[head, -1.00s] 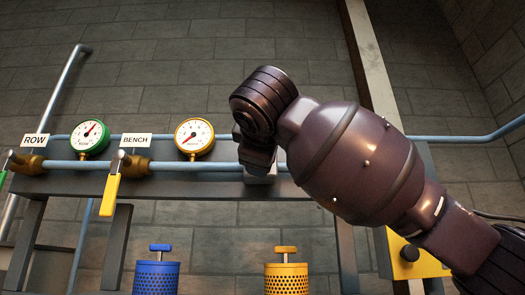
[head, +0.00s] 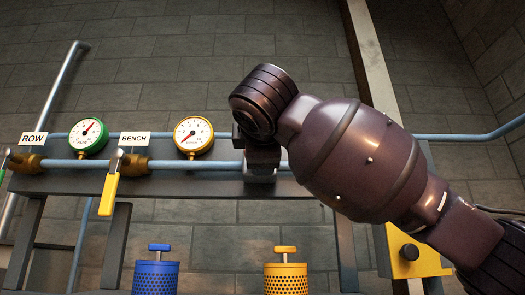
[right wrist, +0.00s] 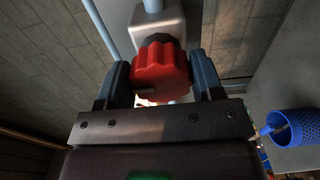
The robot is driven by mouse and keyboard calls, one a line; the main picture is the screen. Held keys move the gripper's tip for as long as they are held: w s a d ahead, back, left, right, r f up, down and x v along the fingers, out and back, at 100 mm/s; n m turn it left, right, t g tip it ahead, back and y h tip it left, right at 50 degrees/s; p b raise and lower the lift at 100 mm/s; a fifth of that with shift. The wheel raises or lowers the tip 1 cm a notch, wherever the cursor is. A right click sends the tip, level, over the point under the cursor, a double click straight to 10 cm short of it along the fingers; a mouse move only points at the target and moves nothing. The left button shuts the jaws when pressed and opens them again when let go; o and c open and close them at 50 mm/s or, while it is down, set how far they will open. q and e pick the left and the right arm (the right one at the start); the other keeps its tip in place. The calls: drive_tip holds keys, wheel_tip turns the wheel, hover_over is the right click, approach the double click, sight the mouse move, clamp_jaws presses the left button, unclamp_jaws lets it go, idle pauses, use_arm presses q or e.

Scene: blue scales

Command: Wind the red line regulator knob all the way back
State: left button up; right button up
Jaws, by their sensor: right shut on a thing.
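The red regulator knob (right wrist: 162,72) is ribbed and sits below a pale metal regulator body (right wrist: 158,22) in the right wrist view. My right gripper (right wrist: 161,70) is shut on the red knob, one dark finger on each side of it. In the head view my right wrist and gripper (head: 262,150) reach the blue pipe right of the yellow-rimmed gauge. They hide the knob there, and only a bit of the grey regulator body (head: 261,174) shows under them. My left gripper is not in view.
A green-rimmed gauge (head: 88,135) and a yellow-rimmed gauge (head: 193,135) stand on the blue pipe. A yellow lever (head: 109,194) hangs beside the BENCH label (head: 134,138). Blue (head: 156,275) and yellow (head: 286,276) perforated canisters stand below. A yellow box (head: 413,252) is at right.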

drive_tip(key=o, duration=0.9)
use_arm(q)
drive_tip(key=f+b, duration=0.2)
drive_tip(key=b, duration=0.1)
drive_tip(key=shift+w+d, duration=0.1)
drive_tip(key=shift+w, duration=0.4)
use_arm(e)
drive_tip(key=shift+s, duration=5.4)
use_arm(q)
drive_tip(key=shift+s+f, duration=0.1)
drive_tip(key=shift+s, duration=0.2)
